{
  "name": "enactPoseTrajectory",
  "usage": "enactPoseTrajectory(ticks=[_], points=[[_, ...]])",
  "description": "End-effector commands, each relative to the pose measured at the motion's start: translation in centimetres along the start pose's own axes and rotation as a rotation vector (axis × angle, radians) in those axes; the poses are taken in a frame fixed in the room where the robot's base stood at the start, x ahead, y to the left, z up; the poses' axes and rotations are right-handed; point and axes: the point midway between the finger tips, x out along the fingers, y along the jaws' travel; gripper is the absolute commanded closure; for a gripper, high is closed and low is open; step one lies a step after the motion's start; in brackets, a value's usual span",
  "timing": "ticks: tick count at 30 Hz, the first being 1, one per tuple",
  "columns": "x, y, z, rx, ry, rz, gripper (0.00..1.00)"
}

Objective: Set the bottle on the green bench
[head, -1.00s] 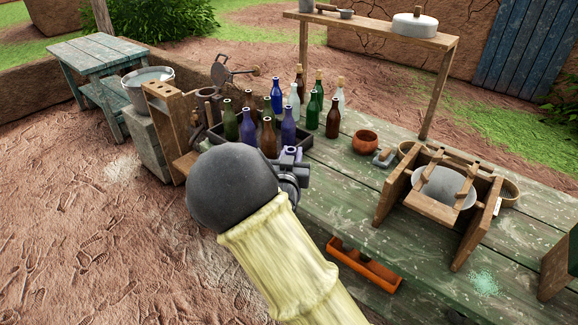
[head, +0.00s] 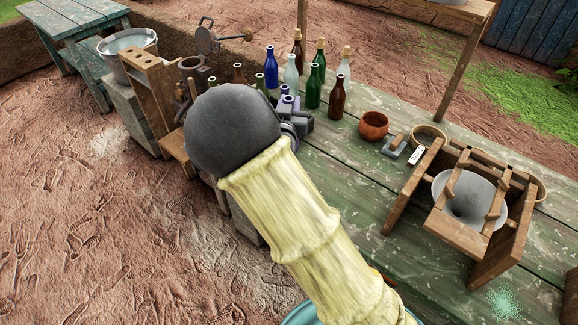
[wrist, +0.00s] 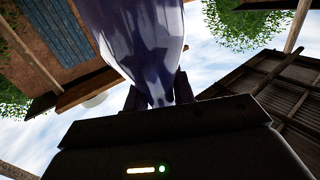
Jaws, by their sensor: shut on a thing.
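My gripper (head: 300,122) is mostly hidden behind my arm in the head view, at the left end of the green bench (head: 345,180). In the wrist view, its two dark fingers (wrist: 157,92) are shut on a glossy purple-blue bottle (wrist: 140,38). Sky fills much of the background there. The bottle's base and any contact with the bench are hidden in the head view.
Several bottles, including a blue one (head: 271,68) and a brown one (head: 337,98), stand behind the gripper. An orange pot (head: 373,126) and a wooden frame with a grey funnel (head: 470,200) are to the right. Bare bench lies between gripper and frame.

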Motion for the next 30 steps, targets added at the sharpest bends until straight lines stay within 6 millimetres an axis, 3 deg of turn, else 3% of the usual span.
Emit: enactPoseTrajectory(ticks=[8, 19, 30], points=[[0.0, -0.1, 0.5, -0.002, 0.001, 0.000, 1.00], [0.1, 0.1, 5.6, -0.003, 0.000, 0.001, 1.00], [0.2, 0.4, 6.0, 0.000, 0.001, 0.007, 1.00]])
